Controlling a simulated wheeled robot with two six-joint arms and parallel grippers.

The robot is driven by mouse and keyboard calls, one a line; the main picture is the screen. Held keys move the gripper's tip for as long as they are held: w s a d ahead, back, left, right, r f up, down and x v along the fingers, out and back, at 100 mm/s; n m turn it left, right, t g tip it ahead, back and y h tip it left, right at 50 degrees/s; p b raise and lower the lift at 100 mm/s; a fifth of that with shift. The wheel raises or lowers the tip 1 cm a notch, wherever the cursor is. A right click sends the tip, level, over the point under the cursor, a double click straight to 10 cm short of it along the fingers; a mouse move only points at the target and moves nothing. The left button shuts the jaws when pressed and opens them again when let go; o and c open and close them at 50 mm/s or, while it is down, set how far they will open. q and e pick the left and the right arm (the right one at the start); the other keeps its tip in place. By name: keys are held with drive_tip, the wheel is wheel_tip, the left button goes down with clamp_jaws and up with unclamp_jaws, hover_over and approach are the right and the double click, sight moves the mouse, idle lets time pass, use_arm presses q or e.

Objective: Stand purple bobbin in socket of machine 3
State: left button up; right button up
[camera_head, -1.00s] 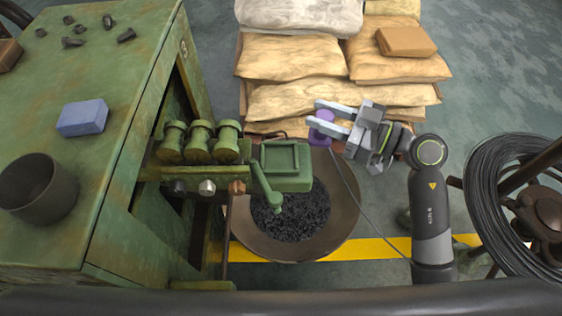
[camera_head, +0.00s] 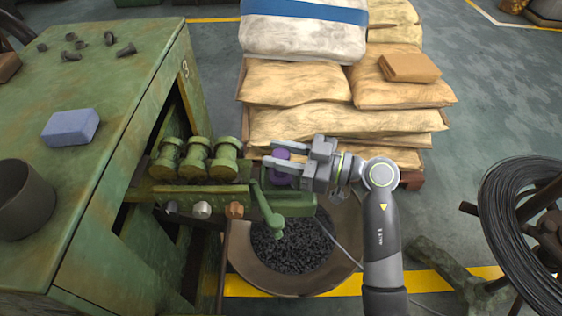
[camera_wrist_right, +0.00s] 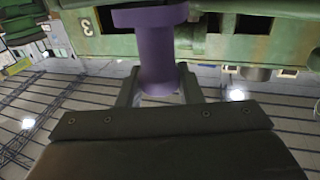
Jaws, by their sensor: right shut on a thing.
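The purple bobbin (camera_head: 281,168) is between the fingers of my right gripper (camera_head: 279,166), which is shut on it. In the right wrist view the bobbin (camera_wrist_right: 158,50) shows its flange and body between the two fingers, close to green metal. Machine 3 (camera_head: 120,190) is the green machine at the left, with a "3" on its top edge. A green box-like holder (camera_head: 295,203) sits at the right end of its bar, and the bobbin is over it. Whether the bobbin touches the holder I cannot tell. The socket opening is hidden by my gripper. My left gripper is not in view.
Several green rollers (camera_head: 196,160) stand left of the holder. A bowl of dark pieces (camera_head: 350,262) lies below. Stacked sacks (camera_head: 345,125) are behind, and a wire coil (camera_head: 510,225) is at the right. A blue block (camera_head: 70,127) lies on the machine top.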

drive_tip(key=shift+f, duration=0.75)
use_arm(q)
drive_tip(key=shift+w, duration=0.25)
use_arm(e)
drive_tip(key=o, duration=1)
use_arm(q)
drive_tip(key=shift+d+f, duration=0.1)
use_arm(e)
drive_tip(key=shift+d, duration=0.25)
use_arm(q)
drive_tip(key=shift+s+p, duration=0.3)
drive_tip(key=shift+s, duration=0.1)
use_arm(e)
drive_tip(key=v, duration=1.1)
drive_tip(key=shift+s+d, duration=0.15)
drive_tip(key=shift+d, duration=0.1)
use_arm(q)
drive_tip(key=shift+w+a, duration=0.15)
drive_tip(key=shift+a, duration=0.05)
